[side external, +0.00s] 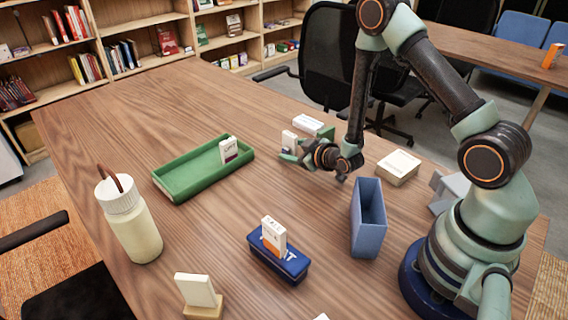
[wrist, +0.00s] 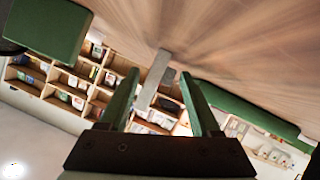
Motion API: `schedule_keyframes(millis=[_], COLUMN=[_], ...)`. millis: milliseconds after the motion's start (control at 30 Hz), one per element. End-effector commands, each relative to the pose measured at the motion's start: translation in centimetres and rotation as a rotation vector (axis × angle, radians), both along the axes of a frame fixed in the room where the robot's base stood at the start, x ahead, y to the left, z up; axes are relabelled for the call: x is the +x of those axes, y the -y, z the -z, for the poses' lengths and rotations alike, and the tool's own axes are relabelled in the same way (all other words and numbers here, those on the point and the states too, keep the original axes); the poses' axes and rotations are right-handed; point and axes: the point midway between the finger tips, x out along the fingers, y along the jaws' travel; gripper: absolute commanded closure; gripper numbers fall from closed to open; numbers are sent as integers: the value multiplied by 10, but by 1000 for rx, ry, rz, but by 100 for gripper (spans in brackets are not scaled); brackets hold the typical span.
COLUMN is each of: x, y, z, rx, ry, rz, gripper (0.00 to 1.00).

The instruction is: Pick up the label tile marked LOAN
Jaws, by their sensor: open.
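My gripper (side external: 300,154) is low over the table at the far middle, its green fingers open. A small pale upright tile (side external: 289,139) stands at the fingers; its marking is too small to read. In the wrist view, a pale narrow slab (wrist: 155,76) shows between the two open fingers of my gripper (wrist: 160,98), with visible gaps on both sides. Another white tile (side external: 229,149) with dark lettering stands in the green tray (side external: 178,190). A white tile with orange marks (side external: 273,234) stands in a blue holder (side external: 280,264). I cannot read LOAN on any tile.
A blank-looking tile (side external: 195,290) stands on a wooden base at the front. A blue open bin (side external: 368,230), a stack of cards (side external: 398,165), a white-topped green box (side external: 313,123) and a bottle (side external: 132,225) stand around. The middle of the table is clear.

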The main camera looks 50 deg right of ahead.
Motion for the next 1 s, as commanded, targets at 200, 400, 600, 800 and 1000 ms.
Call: schedule_keyframes(millis=[200, 400, 600, 800, 1000], x=[7, 7, 7, 7, 7], y=[1, 1, 1, 1, 1], z=[3, 3, 3, 2, -3], rx=[0, 0, 0, 0, 0], ry=[0, 0, 0, 1, 1], rz=[0, 0, 0, 0, 1], gripper=[36, 59, 100, 100, 100])
